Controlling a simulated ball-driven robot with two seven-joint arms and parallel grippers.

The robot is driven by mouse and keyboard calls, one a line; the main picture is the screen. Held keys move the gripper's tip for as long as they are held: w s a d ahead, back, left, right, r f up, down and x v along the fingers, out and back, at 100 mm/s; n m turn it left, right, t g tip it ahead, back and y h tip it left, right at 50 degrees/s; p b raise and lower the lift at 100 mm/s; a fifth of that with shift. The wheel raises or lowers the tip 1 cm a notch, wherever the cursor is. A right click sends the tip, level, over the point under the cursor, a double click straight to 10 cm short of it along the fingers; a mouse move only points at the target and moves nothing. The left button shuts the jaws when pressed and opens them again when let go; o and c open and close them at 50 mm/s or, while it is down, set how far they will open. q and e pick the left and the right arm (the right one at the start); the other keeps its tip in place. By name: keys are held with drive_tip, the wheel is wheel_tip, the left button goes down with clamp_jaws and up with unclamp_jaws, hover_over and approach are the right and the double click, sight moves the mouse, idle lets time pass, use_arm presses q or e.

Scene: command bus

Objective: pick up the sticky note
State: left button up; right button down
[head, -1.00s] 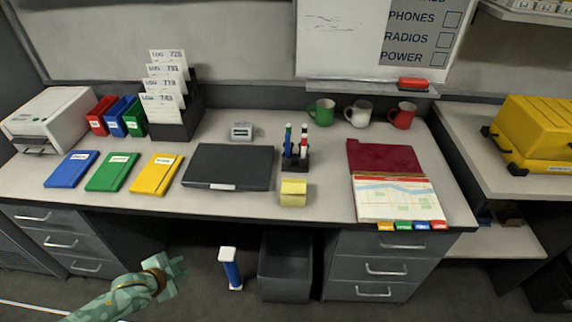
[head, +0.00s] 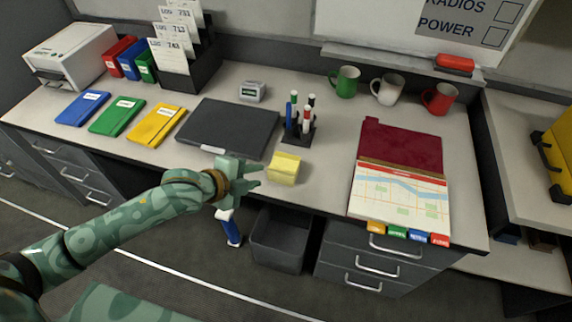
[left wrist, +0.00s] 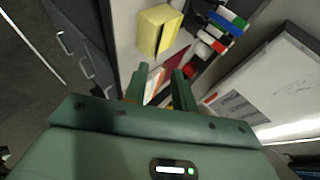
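The sticky note pad (head: 283,168) is a yellow block on the desk near its front edge, just right of the black laptop-like case. It also shows in the left wrist view (left wrist: 157,30), beyond the fingers. My left gripper (head: 257,177) is just left of the pad at the desk's front edge, apart from it. In the left wrist view its two fingers (left wrist: 160,88) stand apart with nothing between them. My right gripper is not in view.
A pen holder (head: 297,130) stands behind the pad, and the dark case (head: 228,128) lies to its left. A map folder (head: 400,190) lies to the right. A bin (head: 279,240) and a blue-and-white object (head: 231,230) are on the floor below.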

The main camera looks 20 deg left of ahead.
sight(278, 170)
use_arm(q)
drive_tip(key=b+x, duration=0.1)
drive_tip(key=x, duration=0.3)
drive_tip(key=b+x, duration=0.2)
drive_tip(key=x, duration=0.2)
drive_tip(key=shift+w+a+f, duration=0.1)
drive_tip(key=shift+w+f, duration=0.1)
drive_tip(key=shift+f, duration=0.15)
drive_tip(key=shift+r, duration=0.1)
clamp_jaws()
